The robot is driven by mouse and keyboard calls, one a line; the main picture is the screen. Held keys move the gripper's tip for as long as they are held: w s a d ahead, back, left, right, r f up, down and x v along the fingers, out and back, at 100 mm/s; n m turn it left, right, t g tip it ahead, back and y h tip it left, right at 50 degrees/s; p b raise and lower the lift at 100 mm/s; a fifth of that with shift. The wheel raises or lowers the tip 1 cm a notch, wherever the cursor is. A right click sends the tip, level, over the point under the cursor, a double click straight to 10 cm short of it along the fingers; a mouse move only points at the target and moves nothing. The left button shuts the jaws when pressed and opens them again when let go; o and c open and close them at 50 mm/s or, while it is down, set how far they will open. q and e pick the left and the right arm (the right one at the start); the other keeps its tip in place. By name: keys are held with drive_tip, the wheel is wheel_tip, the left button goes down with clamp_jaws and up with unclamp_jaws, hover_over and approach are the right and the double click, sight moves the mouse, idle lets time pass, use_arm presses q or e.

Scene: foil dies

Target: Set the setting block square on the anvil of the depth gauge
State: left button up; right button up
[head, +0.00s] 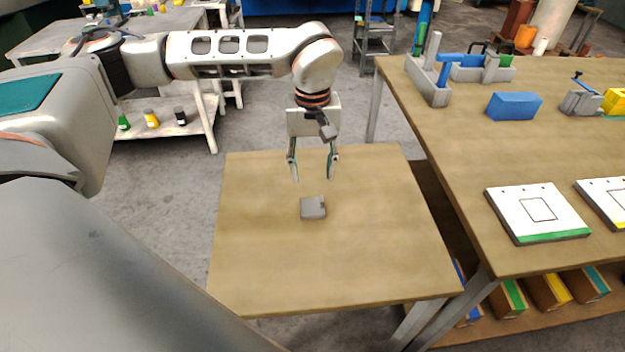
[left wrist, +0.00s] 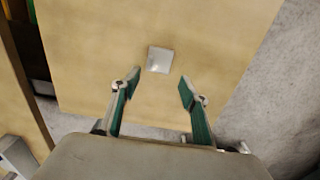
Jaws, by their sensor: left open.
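A small grey block (head: 313,207), which looks like the setting block, lies flat on the small wooden table (head: 260,270). It also shows in the left wrist view (left wrist: 160,60), just beyond the fingertips and between their lines. My left gripper (head: 313,177) is open and empty, pointing down above the table behind the block, apart from it. Its two fingers with green pads also show in the left wrist view (left wrist: 158,84). A grey fixture with an upright post and blue parts (head: 430,85) stands on the right bench; I cannot tell whether it is the depth gauge. My right gripper is out of view.
The right bench (head: 440,160) also bears a blue block (head: 513,106), a small grey device with a blue lever (head: 580,101) and a white plate with a green edge (head: 536,212). Coloured boxes sit on its lower shelf. The small table is otherwise clear.

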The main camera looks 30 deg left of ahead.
sight(322, 198)
use_arm(q)
drive_tip(key=w+f+g+b, duration=0.1)
drive_tip(key=b, duration=0.1)
drive_tip(key=w+f+g+h+b, duration=0.1)
drive_tip(key=w+f+b, duration=0.1)
drive_tip(key=b, duration=0.1)
drive_tip(key=shift+w+a, duration=0.1)
drive_tip(key=shift+a, duration=0.1)
drive_tip(key=shift+c, duration=1.3)
drive_tip(key=shift+d+f+g+h, duration=0.15)
drive_tip(key=shift+f+h, duration=0.1)
drive_tip(key=shift+f, duration=0.15)
drive_tip(key=shift+d+f+g+h, duration=0.15)
drive_tip(key=shift+f+h, duration=0.1)
drive_tip(key=shift+f, duration=0.15)
drive_tip(key=shift+b+x, duration=0.3)
drive_tip(key=shift+x, duration=2.45)
drive_tip(key=shift+w+d, duration=0.1)
clamp_jaws()
